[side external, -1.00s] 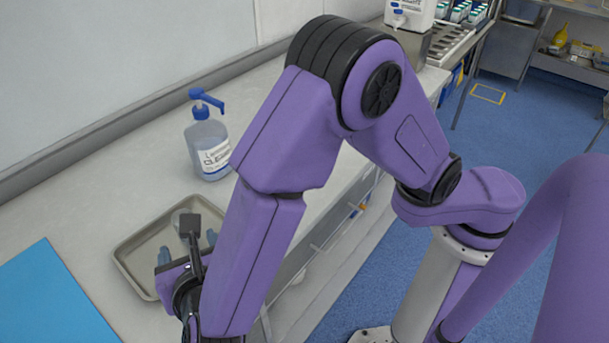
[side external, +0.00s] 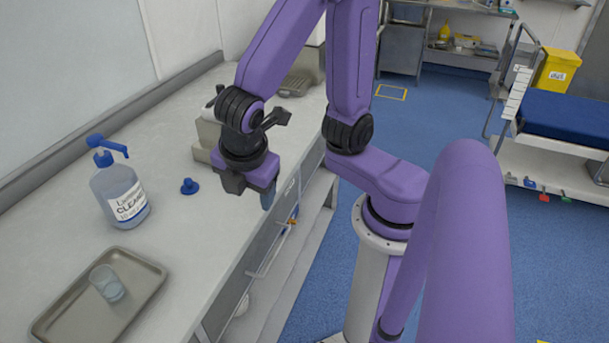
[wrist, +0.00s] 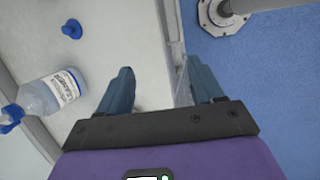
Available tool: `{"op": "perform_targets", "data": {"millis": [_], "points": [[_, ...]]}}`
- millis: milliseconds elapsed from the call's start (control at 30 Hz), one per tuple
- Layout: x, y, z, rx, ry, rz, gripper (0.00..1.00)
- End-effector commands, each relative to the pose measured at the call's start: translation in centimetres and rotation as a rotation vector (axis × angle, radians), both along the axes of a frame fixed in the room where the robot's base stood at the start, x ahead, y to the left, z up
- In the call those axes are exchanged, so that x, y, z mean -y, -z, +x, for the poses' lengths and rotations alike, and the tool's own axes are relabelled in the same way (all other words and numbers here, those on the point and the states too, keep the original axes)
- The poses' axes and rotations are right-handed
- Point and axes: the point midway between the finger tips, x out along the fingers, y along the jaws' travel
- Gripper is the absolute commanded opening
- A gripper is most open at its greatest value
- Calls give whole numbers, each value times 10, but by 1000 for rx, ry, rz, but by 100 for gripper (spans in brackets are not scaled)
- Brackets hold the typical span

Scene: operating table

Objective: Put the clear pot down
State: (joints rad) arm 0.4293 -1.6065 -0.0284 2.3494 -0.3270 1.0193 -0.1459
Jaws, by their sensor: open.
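The clear pot (side external: 107,284) rests in the grey metal tray (side external: 150,293) at the lower left of the side view. It looks tilted or lying over, though its exact pose is hard to tell. My gripper (side external: 268,197) is at the counter's front edge, well to the right of the tray and apart from it. In the wrist view my gripper (wrist: 160,86) has its two blue fingers spread with nothing between them. The pot and tray are out of the wrist view.
A pump bottle of clear liquid (side external: 120,195) stands behind the tray and also shows in the wrist view (wrist: 45,95). A small blue knob-like piece (side external: 189,186) sits on the counter (side external: 190,235) near my gripper. The counter between the tray and my gripper is clear.

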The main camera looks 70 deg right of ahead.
Motion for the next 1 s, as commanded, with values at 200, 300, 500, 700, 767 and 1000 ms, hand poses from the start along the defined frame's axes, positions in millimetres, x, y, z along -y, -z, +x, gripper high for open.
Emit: {"op": "perform_targets", "data": {"millis": [200,300,500,700,767,1000], "points": [[40,-7,-52,-75,262,211,66],[49,-9,-69,-101,343,275,66],[55,-11,-85,-126,417,330,66],[55,-11,-85,-128,421,332,66],[55,-11,-85,-128,420,332,66],[55,-11,-85,-127,419,331,66]]}}
